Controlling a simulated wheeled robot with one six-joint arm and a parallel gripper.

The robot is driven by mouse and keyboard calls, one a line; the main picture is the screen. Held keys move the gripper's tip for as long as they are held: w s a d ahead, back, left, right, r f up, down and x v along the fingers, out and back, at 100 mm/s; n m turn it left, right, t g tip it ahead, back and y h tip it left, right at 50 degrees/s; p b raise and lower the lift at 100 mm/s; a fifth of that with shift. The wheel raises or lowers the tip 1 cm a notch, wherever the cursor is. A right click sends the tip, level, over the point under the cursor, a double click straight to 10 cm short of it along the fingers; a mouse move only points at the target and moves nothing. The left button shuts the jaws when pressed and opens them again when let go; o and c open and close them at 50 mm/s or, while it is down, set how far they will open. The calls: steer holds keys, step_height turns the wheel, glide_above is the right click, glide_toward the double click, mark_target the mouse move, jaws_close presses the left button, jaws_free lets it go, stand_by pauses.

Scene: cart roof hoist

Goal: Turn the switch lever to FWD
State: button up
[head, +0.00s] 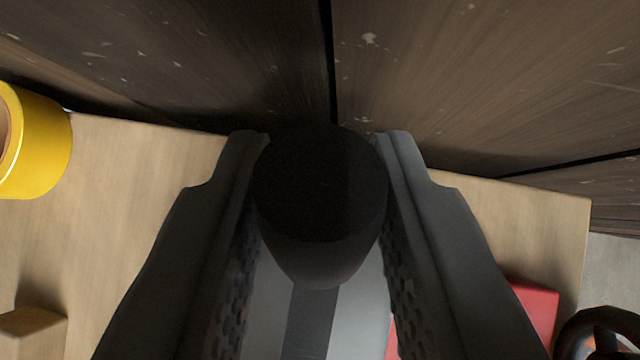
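A dark rounded knob, which looks like the end of the switch lever (320,190), stands in the middle of the head view. My gripper (320,145) has one grey finger on each side of it. Both fingers fit close against the knob with no clear gap, so the gripper appears shut on it. Below the knob a light grey surface (357,315) with a dark stripe shows between the fingers. No FWD marking is visible, and the lever's base is hidden.
A dark wooden plank wall (480,80) rises behind a light wooden board (140,190). A yellow roll (45,145) lies at left, with a small wooden block (32,332) below it. A red object (535,305) and a dark ring-shaped thing (600,318) are at lower right.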

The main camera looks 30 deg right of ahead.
steer(key=o, duration=0.4)
steer(key=v, duration=1.7)
steer(key=shift+s+r, duration=0.15)
